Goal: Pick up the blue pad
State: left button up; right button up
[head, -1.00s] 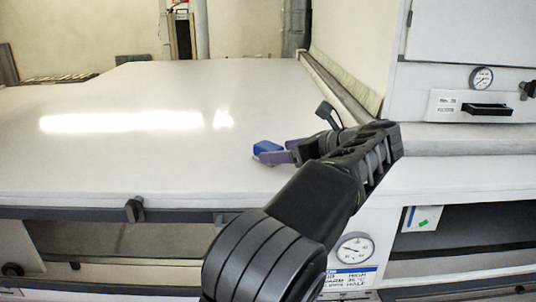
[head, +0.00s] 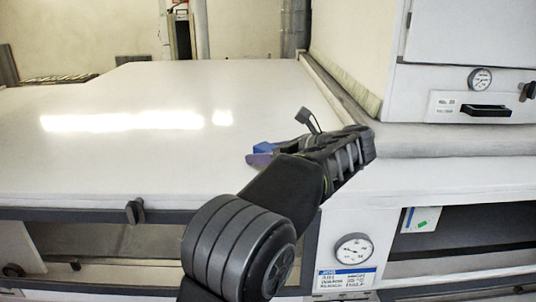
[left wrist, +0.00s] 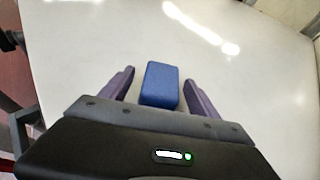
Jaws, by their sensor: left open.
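The blue pad (left wrist: 160,84) lies on the white table top. In the left wrist view it sits between the two purple fingers of my open left gripper (left wrist: 160,86), with a gap on each side. In the head view only part of the blue pad (head: 264,148) shows, behind a purple finger of my left gripper (head: 260,158) and my arm. The rest of the gripper is hidden by my own arm there. My right gripper is not in view.
The white table top (head: 120,160) is clear around the pad, with bright glare on it. A white cabinet with a pressure gauge (head: 480,79) and black handle stands to the right. A dark clamp (head: 135,211) sits on the table's front edge.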

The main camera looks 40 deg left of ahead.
aim_at(268, 146)
pick_arm(q)
jog(key=shift+c, duration=0.5)
grip_shut()
dwell(0.4)
notch_tip(268, 146, up, 10)
dwell(0.6)
dwell(0.4)
